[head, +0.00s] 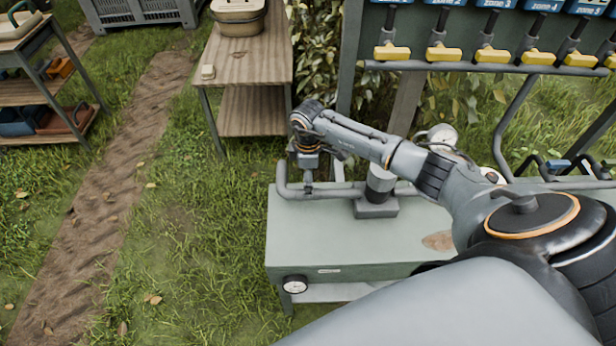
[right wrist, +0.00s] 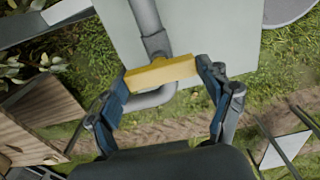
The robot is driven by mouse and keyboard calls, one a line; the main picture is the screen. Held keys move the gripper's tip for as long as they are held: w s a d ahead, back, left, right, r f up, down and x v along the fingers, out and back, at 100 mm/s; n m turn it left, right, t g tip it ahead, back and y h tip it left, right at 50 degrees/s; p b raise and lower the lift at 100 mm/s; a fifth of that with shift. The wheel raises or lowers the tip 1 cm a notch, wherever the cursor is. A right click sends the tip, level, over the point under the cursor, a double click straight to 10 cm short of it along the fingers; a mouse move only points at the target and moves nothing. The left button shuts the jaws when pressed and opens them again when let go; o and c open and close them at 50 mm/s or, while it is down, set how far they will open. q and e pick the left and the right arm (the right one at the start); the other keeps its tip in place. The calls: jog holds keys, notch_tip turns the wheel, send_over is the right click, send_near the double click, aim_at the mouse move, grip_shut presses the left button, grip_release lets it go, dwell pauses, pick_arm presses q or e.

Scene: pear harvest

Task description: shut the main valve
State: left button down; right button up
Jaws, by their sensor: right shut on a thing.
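The main valve's yellow handle (right wrist: 160,73) shows in the right wrist view, between the two blue-padded fingers of my right gripper (right wrist: 164,77). The fingers are shut on the handle's two ends. The handle lies across the grey pipe (right wrist: 147,17) in that view; the pipe's bent end shows just beyond it. In the head view my right gripper (head: 308,163) points down at the left end of the pipework on a green-grey bench (head: 330,235) and hides the handle. My left gripper is in neither view.
A panel with several yellow levers (head: 446,53) under blue labels stands at the back right. A wooden table (head: 245,62) with a tan container (head: 238,20) stands behind the bench. Grass and a dirt track lie open to the left.

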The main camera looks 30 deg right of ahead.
jog(key=o, duration=1.1)
notch_tip(320, 180, up, 12)
